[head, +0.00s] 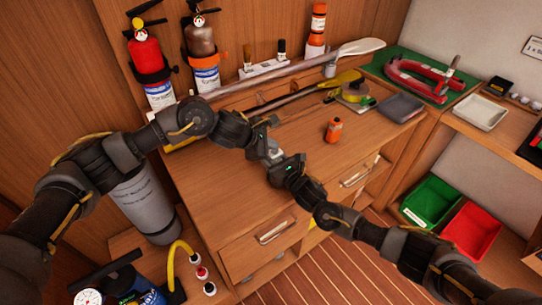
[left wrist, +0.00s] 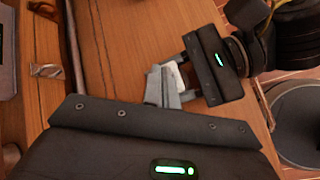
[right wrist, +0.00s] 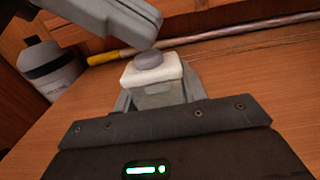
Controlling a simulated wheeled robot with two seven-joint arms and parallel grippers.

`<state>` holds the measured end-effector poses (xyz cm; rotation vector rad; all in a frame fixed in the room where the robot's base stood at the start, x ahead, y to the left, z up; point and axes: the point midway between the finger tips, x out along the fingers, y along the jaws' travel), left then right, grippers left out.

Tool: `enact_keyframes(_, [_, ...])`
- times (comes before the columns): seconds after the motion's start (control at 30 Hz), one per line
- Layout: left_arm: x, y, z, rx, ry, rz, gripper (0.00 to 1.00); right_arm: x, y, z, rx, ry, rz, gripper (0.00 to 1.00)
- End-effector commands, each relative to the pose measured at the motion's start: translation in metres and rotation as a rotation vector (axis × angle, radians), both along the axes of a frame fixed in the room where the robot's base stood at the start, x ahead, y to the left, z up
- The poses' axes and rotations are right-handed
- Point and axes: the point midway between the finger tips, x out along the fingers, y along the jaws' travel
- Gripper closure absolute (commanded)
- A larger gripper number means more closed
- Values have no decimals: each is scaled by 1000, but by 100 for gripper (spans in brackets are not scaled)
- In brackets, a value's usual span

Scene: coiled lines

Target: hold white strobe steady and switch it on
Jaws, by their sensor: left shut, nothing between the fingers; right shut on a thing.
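The white strobe (right wrist: 152,72) is a small white block with a grey round button on top. My right gripper (right wrist: 155,95) is shut on its lower part and holds it upright above the wooden counter. My left gripper (right wrist: 150,38) is shut and empty; its fingertips are just above the grey button, and I cannot tell whether they touch it. In the left wrist view the strobe (left wrist: 174,76) shows partly behind the left fingers. In the head view both grippers meet over the counter, and the strobe (head: 275,155) is small and mostly hidden between them.
An orange canister (head: 333,130) stands on the counter (head: 225,190) to the right. A long paddle (head: 300,67) lies along the back, beside a yellow-handled tool (head: 345,79). Two extinguishers (head: 147,60) hang on the left wall. Green (head: 432,200) and red (head: 472,229) bins sit at right.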

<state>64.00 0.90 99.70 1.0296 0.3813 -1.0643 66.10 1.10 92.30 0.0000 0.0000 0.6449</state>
Motion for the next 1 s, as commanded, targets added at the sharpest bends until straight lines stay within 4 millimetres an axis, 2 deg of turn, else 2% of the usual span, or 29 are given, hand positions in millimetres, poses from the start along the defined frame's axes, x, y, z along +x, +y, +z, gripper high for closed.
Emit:
enact_keyframes(0.7, [0, 0, -4, 0, 0, 0, 100, 0, 0, 0, -1, 1, 0, 84])
enact_keyframes(1.0, [0, 0, 6, 0, -1, -1, 100, 0, 0, 0, -1, 1, 0, 84])
